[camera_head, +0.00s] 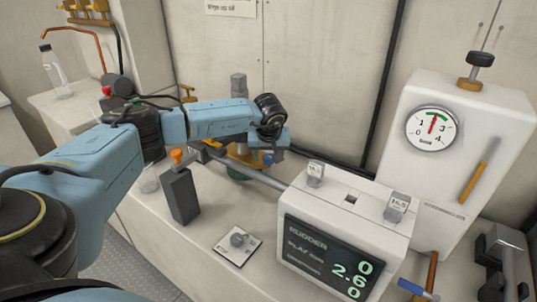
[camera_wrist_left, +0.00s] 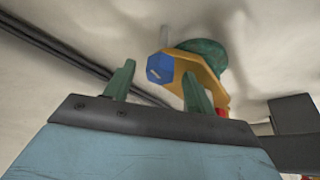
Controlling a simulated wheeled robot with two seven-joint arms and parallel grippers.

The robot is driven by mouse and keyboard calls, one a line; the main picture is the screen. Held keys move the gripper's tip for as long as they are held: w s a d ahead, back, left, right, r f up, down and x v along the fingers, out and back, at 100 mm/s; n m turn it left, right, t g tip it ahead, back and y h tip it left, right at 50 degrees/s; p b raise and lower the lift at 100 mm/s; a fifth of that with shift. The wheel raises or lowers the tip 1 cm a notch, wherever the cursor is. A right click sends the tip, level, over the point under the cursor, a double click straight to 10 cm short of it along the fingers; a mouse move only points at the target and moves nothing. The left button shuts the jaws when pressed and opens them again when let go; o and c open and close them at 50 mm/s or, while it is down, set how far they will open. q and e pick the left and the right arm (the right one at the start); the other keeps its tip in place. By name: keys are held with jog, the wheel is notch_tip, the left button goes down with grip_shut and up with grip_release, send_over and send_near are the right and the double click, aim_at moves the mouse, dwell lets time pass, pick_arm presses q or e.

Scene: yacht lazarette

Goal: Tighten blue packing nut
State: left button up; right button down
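The blue packing nut (camera_wrist_left: 159,68) is a hexagonal piece with a pale slot-like mark on its face. It sits on a yellow-orange fitting (camera_wrist_left: 203,76) with a green rounded part (camera_wrist_left: 208,52) behind it. My left gripper (camera_wrist_left: 158,74) has its two green fingers apart, and the nut shows between and beyond their tips. I cannot tell whether either finger touches it. In the head view my left gripper (camera_head: 274,152) is beside the yellow fitting (camera_head: 242,154), partly hiding it. My right gripper is not in view.
A white display box (camera_head: 345,225) reading RUDDER stands right of the fitting, with a tall gauge housing (camera_head: 455,140) behind. A dark upright block with an orange knob (camera_head: 180,195) stands to the left. A bar runs from the fitting toward the display box. A small plate (camera_head: 237,244) lies in front.

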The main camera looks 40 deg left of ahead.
pick_arm(q)
jog(key=shift+r, duration=0.1)
jog(key=shift+d+r, duration=0.1)
jog(key=shift+r, duration=0.2)
jog(key=p+v, duration=0.2)
jog(key=v, duration=1)
jog(key=shift+r+p, duration=0.3)
jog(key=shift+p, duration=0.05)
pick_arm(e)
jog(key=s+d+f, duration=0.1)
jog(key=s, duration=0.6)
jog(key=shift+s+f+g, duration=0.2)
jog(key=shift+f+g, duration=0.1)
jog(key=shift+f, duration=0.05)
pick_arm(q)
jog(key=shift+s, duration=0.1)
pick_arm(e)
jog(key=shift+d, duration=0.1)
